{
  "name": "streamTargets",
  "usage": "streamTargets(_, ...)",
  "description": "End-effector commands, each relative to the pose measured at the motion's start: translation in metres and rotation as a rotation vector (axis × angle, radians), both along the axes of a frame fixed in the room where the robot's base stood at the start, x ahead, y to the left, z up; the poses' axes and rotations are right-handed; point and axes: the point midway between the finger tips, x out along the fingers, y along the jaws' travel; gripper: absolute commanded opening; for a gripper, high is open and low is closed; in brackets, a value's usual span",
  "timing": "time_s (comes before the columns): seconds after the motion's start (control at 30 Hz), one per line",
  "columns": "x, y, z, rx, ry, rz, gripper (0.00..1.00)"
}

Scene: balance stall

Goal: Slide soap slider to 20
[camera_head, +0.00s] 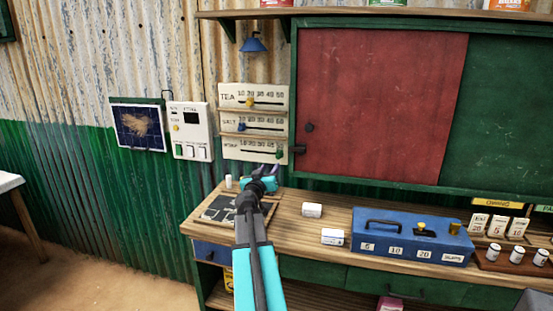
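A cream slider panel (253,92) with TEA, SALT and SOAP rows hangs on the corrugated wall. The bottom row's label is small and blurred. Its green soap slider knob (278,154) sits toward the right end of its scale, near the high numbers. Contact cannot be told, and the finger gap is too small to read.
A wooden counter (300,228) runs below the panel, with a dark slate board (222,208), small white boxes (312,210) and a blue weight box (408,238). A red sliding board (380,100) with a dark handle is close right of the panel. A white switch box (190,130) is left.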

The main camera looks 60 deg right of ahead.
Motion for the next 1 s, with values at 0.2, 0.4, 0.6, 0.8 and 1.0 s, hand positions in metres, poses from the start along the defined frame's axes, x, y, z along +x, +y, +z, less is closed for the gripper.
streamTargets(0.2, 0.007, -0.022, 0.001, 0.001, 0.0, -0.001, 0.37)
streamTargets(0.4, 0.013, -0.039, 0.001, 0.001, 0.0, 0.0, 0.37)
streamTargets(0.6, 0.019, -0.056, 0.001, 0.0, 0.001, 0.001, 0.37)
streamTargets(0.8, 0.024, -0.073, 0.001, 0.0, -0.001, 0.0, 0.37)
streamTargets(1.0, 0.03, -0.089, 0.001, 0.0, 0.001, 0.001, 0.37)
